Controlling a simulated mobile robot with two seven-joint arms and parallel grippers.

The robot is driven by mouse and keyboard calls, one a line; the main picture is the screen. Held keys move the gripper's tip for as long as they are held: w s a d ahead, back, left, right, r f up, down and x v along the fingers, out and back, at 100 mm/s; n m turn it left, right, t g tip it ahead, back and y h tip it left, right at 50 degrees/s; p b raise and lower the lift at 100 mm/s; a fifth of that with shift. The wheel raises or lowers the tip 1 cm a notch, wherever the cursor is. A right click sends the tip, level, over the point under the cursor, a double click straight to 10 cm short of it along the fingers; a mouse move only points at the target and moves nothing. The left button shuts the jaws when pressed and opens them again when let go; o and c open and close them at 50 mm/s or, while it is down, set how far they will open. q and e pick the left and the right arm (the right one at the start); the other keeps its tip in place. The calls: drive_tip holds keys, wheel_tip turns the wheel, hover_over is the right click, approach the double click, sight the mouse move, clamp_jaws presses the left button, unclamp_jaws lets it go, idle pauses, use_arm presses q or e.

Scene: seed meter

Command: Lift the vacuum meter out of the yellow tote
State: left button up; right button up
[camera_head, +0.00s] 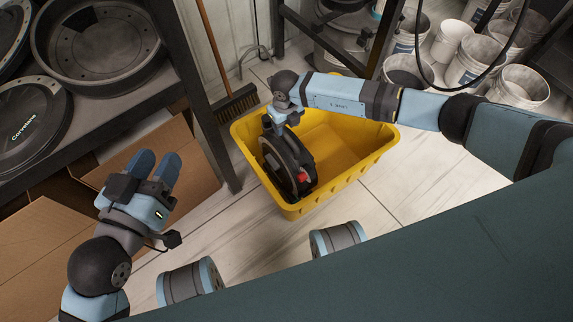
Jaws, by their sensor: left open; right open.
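The vacuum meter (289,169), a black round disc-shaped unit with a small red part, stands on edge inside the yellow tote (352,166), at its left end. My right gripper (273,124) reaches in over the tote from the right and points down at the top of the meter. Its jaws are open, but its fingertips are small and partly hidden, so I cannot tell whether they touch the meter. My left gripper (155,167) is open and empty, left of the tote and apart from it.
A dark metal shelf (183,85) with round black plates stands at the left, above cardboard boxes (190,170). A broom (235,103) leans behind the tote. White buckets (474,60) stand at the back right. Pale floor (410,190) is clear right of the tote.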

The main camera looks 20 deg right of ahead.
sight(286, 135)
drive_tip(key=f+b, duration=0.2)
drive_tip(key=f, duration=0.1)
drive_tip(key=f+b, duration=0.1)
drive_tip(key=f, duration=0.1)
drive_tip(key=shift+s+a, duration=0.1)
drive_tip(key=shift+s, duration=0.3)
drive_tip(key=shift+f, duration=0.1)
clamp_jaws()
use_arm(q)
drive_tip(key=shift+w+a+r+m+t, duration=0.1)
drive_tip(key=shift+w+a+m+t, duration=0.15)
drive_tip(key=shift+w+m, duration=0.2)
drive_tip(key=shift+w+a+r+m+t, duration=0.1)
drive_tip(key=shift+w+a+m+t, duration=0.2)
drive_tip(key=shift+m, duration=0.25)
drive_tip(key=shift+w, duration=0.1)
use_arm(e)
drive_tip(key=shift+w+r, duration=0.1)
drive_tip(key=shift+r, duration=0.1)
